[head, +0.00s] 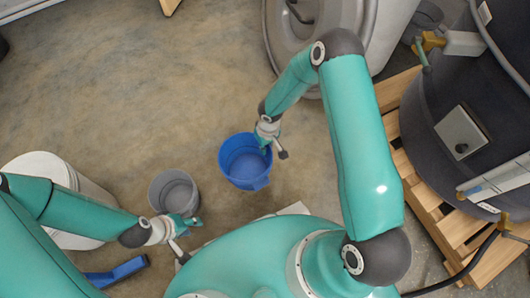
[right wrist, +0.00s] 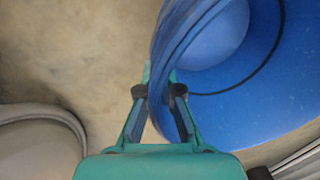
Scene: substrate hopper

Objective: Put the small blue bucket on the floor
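The small blue bucket (head: 238,165) is upright and empty in the middle of the head view, with bare floor around it. My right gripper (head: 266,142) is at its upper right rim. In the right wrist view the fingers of my right gripper (right wrist: 160,88) lie on either side of the blue bucket's (right wrist: 240,110) wall and pinch it at the rim. I cannot tell whether the bucket's base touches the floor (head: 130,100). My left gripper (head: 184,224) is at the lower edge of a grey bucket (head: 160,190); its fingers are too small to read.
A white bucket (head: 35,168) stands at the left, partly behind my left arm. A blue object (head: 118,272) lies at the lower left. A large grey lidded bin (head: 285,45) is at the top. A dark tank (head: 430,110) stands on a wooden pallet (head: 455,228) at the right. Floor is clear at upper left.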

